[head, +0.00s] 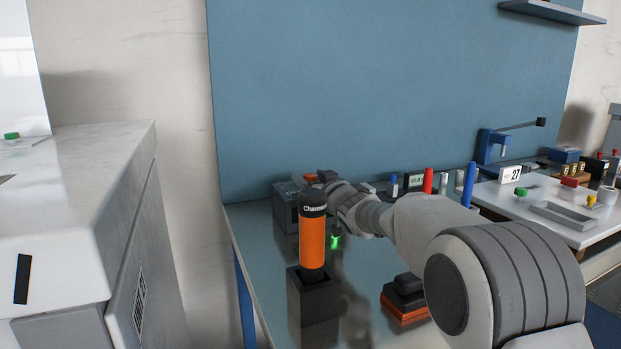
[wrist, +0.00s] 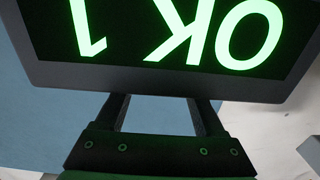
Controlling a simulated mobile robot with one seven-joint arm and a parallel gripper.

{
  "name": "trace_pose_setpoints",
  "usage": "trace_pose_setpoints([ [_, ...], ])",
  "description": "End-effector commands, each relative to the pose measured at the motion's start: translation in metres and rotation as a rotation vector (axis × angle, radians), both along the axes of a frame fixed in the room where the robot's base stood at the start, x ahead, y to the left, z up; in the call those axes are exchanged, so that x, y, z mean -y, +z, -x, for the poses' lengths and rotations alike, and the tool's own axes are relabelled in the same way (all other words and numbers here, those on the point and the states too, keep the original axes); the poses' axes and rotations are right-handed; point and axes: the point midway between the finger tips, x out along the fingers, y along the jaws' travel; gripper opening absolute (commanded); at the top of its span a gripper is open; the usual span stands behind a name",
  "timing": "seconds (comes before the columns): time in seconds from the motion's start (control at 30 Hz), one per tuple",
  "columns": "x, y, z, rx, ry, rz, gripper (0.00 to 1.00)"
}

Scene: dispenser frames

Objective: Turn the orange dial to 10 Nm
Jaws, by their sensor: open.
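A small orange part (head: 311,178), possibly the dial, shows at the top of a grey box (head: 286,208) near the blue back panel. Its markings are too small to read. My gripper (wrist: 160,102) is open, with its two dark fingers apart and nothing visible between them. In the wrist view the fingers reach up to the lower edge of a dark display (wrist: 150,76) with large green characters, upside down, that look like "OK" and a "1". I cannot tell whether they touch it. No dial shows in the wrist view. In the head view the fingertips are hard to make out beside the box.
An orange cylinder with a black cap (head: 312,240) stands upright in a dark holder (head: 315,300), in front of the grey box. A black-and-orange block (head: 405,298) lies right of it. Red and blue upright pieces (head: 428,181) stand behind my arm.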

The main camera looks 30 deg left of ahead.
Motion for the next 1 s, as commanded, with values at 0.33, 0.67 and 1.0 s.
trace_pose_setpoints([
  [0.33,-0.0005,0.0004,-0.0002,0.001,0.000,0.000,0.57],
  [0.67,-0.0004,0.0004,-0.0001,0.001,0.000,0.000,0.00],
  [1.0,-0.0001,0.0030,-0.0003,0.001,0.014,0.000,0.00],
])
